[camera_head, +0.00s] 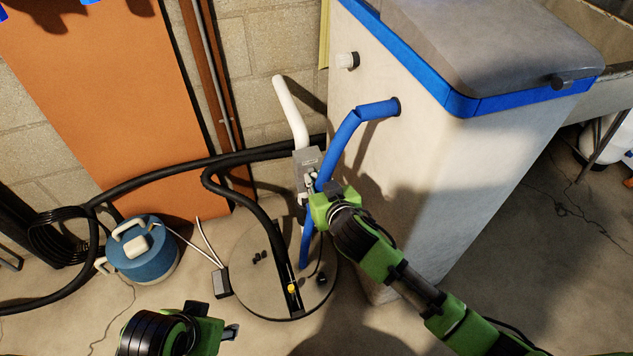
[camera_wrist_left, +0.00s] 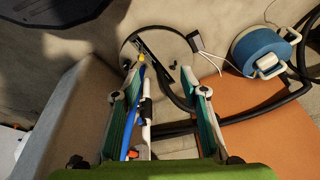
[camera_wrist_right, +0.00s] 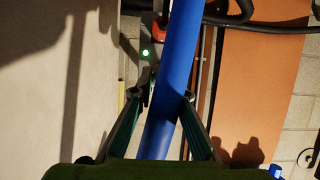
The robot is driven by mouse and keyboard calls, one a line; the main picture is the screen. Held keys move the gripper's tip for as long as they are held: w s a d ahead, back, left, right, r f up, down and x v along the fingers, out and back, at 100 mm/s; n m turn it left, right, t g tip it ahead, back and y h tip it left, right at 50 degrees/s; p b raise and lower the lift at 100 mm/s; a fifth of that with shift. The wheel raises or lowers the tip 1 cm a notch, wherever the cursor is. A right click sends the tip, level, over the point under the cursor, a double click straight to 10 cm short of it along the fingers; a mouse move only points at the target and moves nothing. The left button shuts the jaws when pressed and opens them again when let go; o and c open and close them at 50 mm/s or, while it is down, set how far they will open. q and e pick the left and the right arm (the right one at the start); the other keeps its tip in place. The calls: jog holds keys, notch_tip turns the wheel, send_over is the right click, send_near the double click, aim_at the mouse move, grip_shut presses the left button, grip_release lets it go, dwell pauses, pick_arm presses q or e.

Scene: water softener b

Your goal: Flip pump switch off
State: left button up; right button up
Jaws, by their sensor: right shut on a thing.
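The grey control box (camera_head: 306,160) stands on the wall side beside the blue pipe (camera_head: 340,145); its small switch details are hard to make out in the head view. In the right wrist view, a red-orange part (camera_wrist_right: 160,30), which may be the switch, shows beyond the blue pipe (camera_wrist_right: 170,85) with a green light (camera_wrist_right: 145,53) lit below it. My right gripper (camera_head: 318,187) is at the box, with its fingers shut on either side of the blue pipe. My left gripper (camera_head: 231,331) is low at the front; its fingers are apart and empty in the left wrist view (camera_wrist_left: 160,88).
A round floor cover (camera_head: 255,285) lies under the pipes. A blue canister (camera_head: 145,255) and black hoses (camera_head: 150,178) are at left. The large pale tank (camera_head: 420,150) stands close to my right arm. An orange panel (camera_head: 95,110) leans on the wall.

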aim_at(317, 190)
jog(key=shift+o, duration=0.2)
jog(key=shift+s+f, duration=0.2)
jog(key=shift+f, duration=0.3)
pick_arm(q)
jog(key=shift+s+r, duration=0.1)
jog(key=shift+r, duration=0.15)
pick_arm(e)
jog(key=shift+d, duration=0.1)
pick_arm(q)
jog(key=shift+f, duration=0.1)
pick_arm(e)
jog(key=shift+f, duration=0.2)
jog(key=shift+s+f, duration=0.1)
jog(key=shift+f, duration=0.3)
jog(key=shift+c, duration=0.2)
jog(key=shift+f+b, duration=0.45)
jog(key=shift+f, duration=0.1)
pick_arm(q)
jog(key=shift+f, duration=0.15)
pick_arm(e)
jog(key=shift+r, duration=0.1)
grip_shut()
pick_arm(q)
jog(key=shift+a, duration=0.1)
pick_arm(e)
jog(key=shift+o, duration=2.2)
grip_release()
jog(key=shift+w+r, duration=0.1)
jog(key=shift+w, duration=0.1)
